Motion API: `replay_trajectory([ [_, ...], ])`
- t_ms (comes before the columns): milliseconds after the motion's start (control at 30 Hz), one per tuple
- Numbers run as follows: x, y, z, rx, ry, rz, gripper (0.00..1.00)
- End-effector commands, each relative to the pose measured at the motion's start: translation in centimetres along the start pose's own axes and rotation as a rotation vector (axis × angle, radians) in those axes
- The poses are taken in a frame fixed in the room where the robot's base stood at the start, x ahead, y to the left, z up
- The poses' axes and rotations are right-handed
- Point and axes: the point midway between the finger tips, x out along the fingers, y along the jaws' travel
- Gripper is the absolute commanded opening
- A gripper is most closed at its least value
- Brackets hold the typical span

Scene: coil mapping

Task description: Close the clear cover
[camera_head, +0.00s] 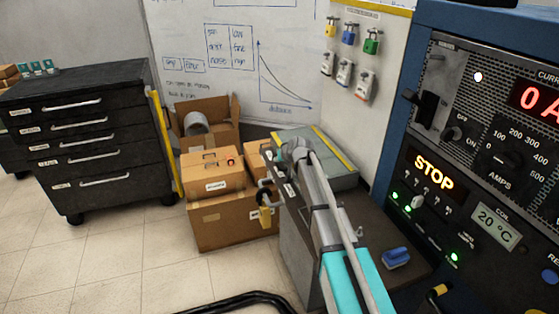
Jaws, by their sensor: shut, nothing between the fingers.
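I cannot pick out the clear cover with certainty. The blue control cabinet (395,120) stands at the right. On its face a dark lever-like part (413,97) stands out beside an ON plate, at the panel's upper left; whether a clear cover is there cannot be told. My arm reaches away from the bottom of the picture. My gripper (265,207) is small and dark at its far end, in front of the cardboard boxes and well left of the cabinet. It looks shut and empty, apart from the panel.
A low dark-topped cabinet (362,220) carries a blue object (396,257) and stands beside the control cabinet. Cardboard boxes (225,222) are stacked behind my gripper. A black drawer cabinet (85,140) stands left. A thick black cable (240,300) lies on the floor; the left floor is clear.

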Motion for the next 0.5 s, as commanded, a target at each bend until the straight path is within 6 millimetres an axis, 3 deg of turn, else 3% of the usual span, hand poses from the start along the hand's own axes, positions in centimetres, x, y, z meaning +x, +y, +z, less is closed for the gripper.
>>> replay_trajectory([
  [500,-0.75,0.17,-0.36,-0.002,-0.007,0.003,0.0],
])
